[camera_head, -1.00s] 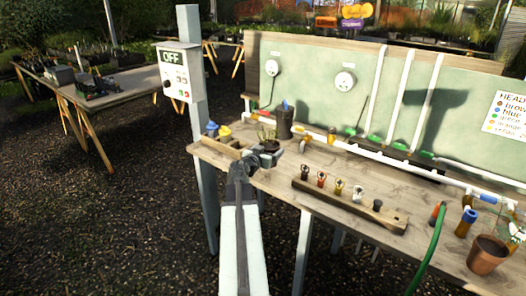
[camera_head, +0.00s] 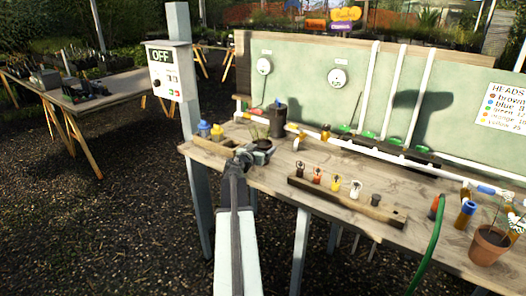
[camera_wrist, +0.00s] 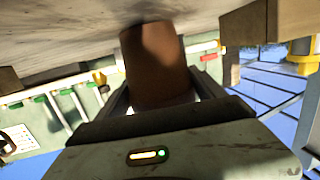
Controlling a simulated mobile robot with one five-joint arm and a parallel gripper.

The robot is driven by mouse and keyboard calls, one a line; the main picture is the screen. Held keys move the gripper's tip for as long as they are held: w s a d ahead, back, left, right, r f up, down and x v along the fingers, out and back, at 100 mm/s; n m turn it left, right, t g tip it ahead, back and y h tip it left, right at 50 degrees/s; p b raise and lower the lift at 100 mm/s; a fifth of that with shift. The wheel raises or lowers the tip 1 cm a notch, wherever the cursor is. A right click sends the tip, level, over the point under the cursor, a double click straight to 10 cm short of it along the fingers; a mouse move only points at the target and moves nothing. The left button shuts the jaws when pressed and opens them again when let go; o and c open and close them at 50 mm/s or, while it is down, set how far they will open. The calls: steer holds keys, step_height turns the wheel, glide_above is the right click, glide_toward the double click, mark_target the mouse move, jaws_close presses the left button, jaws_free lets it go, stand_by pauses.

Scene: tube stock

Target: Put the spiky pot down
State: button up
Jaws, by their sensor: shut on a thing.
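The spiky pot is a brown terracotta pot (camera_wrist: 158,70) that fills the middle of the wrist view, between my jaws. In the head view, thin spiky green leaves (camera_head: 258,133) rise just above my gripper (camera_head: 257,151), which hides most of the pot. My gripper is shut on the pot, over the left part of the wooden bench (camera_head: 330,175). In the wrist view, the pot's end is very close to the bench surface (camera_wrist: 70,45); I cannot tell whether they touch.
A dark cylinder (camera_head: 278,121) stands just behind the pot. A wooden holder with blue and yellow items (camera_head: 217,131) is to the left. A rack of several nozzles (camera_head: 345,200) lies to the right. Another terracotta pot (camera_head: 490,246) stands at the far right.

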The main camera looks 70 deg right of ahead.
steer(key=shift+f, duration=0.15)
steer(key=o, duration=1.9)
steer(key=shift+a+r, duration=0.1)
steer(key=shift+r, duration=0.25)
steer(key=a, duration=0.4)
steer(key=a+r+p, duration=0.1)
steer(key=a, duration=0.2)
steer(key=a+p, duration=0.1)
steer(key=a, duration=0.3)
steer(key=shift+w+a+r, duration=0.25)
steer(key=shift+w+a, duration=0.05)
steer(key=shift+a, duration=0.05)
